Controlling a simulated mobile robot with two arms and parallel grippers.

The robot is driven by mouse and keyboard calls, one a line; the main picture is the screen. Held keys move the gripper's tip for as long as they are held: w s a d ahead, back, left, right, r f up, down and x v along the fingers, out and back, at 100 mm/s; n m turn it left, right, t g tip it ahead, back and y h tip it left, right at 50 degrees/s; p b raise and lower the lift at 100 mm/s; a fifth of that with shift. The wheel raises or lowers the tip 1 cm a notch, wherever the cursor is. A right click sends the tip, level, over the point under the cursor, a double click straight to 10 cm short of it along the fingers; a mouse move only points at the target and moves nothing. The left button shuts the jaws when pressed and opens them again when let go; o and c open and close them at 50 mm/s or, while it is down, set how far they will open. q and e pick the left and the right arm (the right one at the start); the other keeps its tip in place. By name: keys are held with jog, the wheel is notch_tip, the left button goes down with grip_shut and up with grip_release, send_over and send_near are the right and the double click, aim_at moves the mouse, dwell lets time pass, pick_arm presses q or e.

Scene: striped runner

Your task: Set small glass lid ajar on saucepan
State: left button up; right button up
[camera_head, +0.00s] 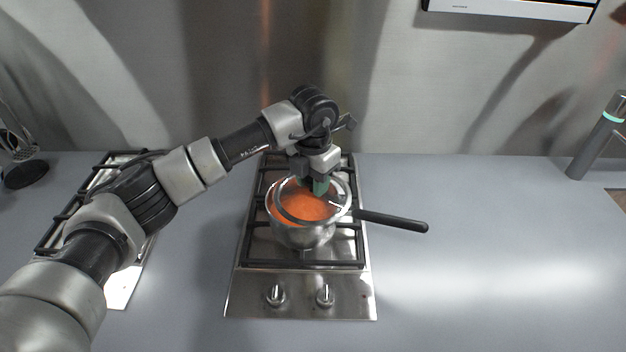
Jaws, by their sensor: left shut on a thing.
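The saucepan (304,236) stands on the middle gas hob, with orange contents inside and its black handle pointing right. The small glass lid (310,206) is a clear disc with a rim, seen over the pan's opening and tilted or shifted slightly against it. Whether its rim touches the pan all round cannot be told. The fingers hide the knob. My right gripper is not in view.
The middle hob (300,295) has black grates and two knobs at its front. A second hob (125,285) lies left, partly under my arm. A grey bottle-like object (592,145) stands far right. A dark round base with utensils (25,174) is far left. The counter right of the handle is clear.

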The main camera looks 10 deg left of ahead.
pick_arm(q)
jog(key=shift+f, duration=0.1)
jog(key=o, duration=1.6)
jog(key=shift+o, duration=0.2)
jog(key=shift+r+p, duration=2)
jog(key=shift+r, duration=2.05)
jog(key=shift+f, duration=0.15)
